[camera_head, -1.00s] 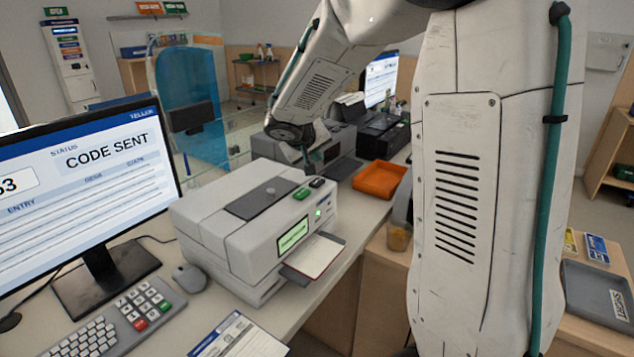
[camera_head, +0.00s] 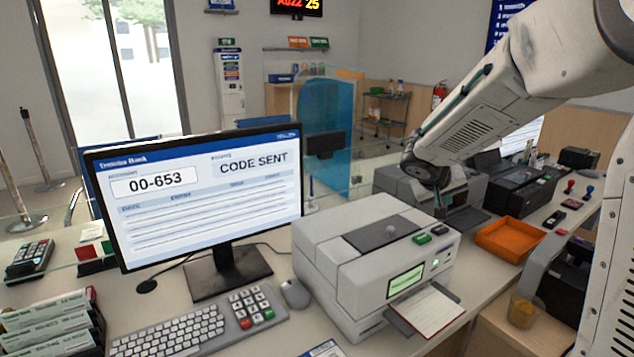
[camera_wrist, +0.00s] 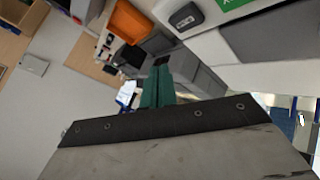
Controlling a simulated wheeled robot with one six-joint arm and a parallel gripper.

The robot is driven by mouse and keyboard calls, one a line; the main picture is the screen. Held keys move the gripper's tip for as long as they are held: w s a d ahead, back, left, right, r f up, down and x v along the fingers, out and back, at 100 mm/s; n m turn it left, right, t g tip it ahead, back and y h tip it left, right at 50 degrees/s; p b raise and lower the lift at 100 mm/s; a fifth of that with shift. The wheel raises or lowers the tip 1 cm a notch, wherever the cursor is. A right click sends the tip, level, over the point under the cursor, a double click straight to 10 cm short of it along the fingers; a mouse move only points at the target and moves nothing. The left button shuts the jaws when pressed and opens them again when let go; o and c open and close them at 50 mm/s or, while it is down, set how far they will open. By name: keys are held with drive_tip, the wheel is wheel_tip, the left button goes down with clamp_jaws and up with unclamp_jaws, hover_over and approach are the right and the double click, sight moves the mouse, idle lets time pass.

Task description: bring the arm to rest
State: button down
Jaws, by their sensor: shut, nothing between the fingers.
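My arm reaches in from the upper right in the head view, bent down over the counter. My gripper (camera_head: 440,204) hangs from its end just behind the grey-white printer (camera_head: 380,262), which partly hides it. In the wrist view, my gripper's green fingers (camera_wrist: 157,85) lie close together with nothing between them. The fingers hold no object.
An orange tray (camera_head: 508,240) lies right of the printer. Dark machines (camera_head: 520,190) stand behind the tray. A blue translucent panel (camera_head: 322,130) stands behind the counter.

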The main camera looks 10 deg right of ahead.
drive_tip(key=shift+s+d, duration=0.1)
drive_tip(key=shift+s, duration=0.05)
drive_tip(key=s+a+n+g+y, duration=0.1)
drive_tip(key=s+a+y, duration=0.1)
drive_tip(key=s+a, duration=0.4)
drive_tip(key=s+a+r+g+y, duration=0.1)
drive_tip(key=s+a+y, duration=0.2)
drive_tip(key=s, duration=1.3)
drive_tip(key=s+a+r+n+g+y, duration=0.1)
drive_tip(key=s+a+y, duration=0.1)
drive_tip(key=s+a, duration=0.7)
drive_tip(key=s, duration=0.3)
drive_tip(key=shift+a+r+n+y, duration=0.2)
drive_tip(key=shift+n+y, duration=0.1)
drive_tip(key=shift+y, duration=0.1)
